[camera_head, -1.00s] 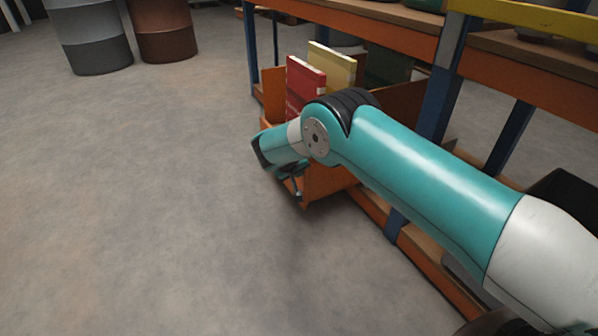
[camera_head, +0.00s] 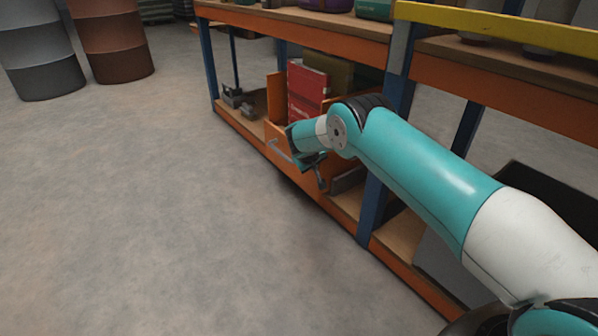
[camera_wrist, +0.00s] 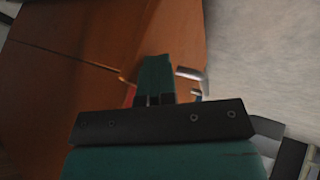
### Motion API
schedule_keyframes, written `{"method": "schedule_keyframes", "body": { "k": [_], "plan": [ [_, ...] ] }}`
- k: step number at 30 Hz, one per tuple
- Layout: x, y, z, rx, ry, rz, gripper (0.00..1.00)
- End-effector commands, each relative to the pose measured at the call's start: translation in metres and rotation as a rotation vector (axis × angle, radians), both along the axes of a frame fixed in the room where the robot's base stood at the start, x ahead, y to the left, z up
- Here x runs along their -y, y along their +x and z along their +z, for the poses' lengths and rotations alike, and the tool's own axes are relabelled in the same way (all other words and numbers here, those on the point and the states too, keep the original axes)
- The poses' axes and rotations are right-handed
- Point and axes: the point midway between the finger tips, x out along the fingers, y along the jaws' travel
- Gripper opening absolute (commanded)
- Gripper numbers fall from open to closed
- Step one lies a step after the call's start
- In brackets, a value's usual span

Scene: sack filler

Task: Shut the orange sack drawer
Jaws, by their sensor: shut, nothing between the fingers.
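The orange sack drawer (camera_head: 277,133) sits in the lower bay of the shelving, its front close to the line of the shelf edge. I cannot tell whether a small gap is left. A red sack or box (camera_head: 306,88) and a dull yellow one stand upright in it. A silvery bar handle (camera_head: 283,150) shows on its front. My gripper (camera_head: 321,180) is shut and empty at the drawer's front, partly hidden by my wrist. In the wrist view, my shut fingers (camera_wrist: 157,72) are over the orange panel (camera_wrist: 105,45), beside a metal handle piece (camera_wrist: 190,73); contact is unclear.
A blue upright (camera_head: 372,205) stands right of the drawer, with an orange beam along the lower shelf. Small grey items (camera_head: 238,98) lie on the lower shelf at left. Grey (camera_head: 38,50) and rusty (camera_head: 113,40) drums stand at upper left. The floor in front is clear.

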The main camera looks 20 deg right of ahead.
Motion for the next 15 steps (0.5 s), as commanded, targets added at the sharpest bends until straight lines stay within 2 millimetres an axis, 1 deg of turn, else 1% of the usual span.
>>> {"method": "schedule_keyframes", "body": {
  "k": [1, 6, 10, 15],
  "plan": [
    [0.01, 0.004, -0.001, 0.003, 0.0, -0.005, 0.0],
    [0.034, 0.011, -0.001, 0.003, 0.0, -0.005, 0.0],
    [0.047, 0.016, -0.001, 0.004, 0.0, -0.003, 0.0],
    [0.058, 0.019, 0.0, 0.002, -0.001, -0.002, 0.0]
  ]
}}
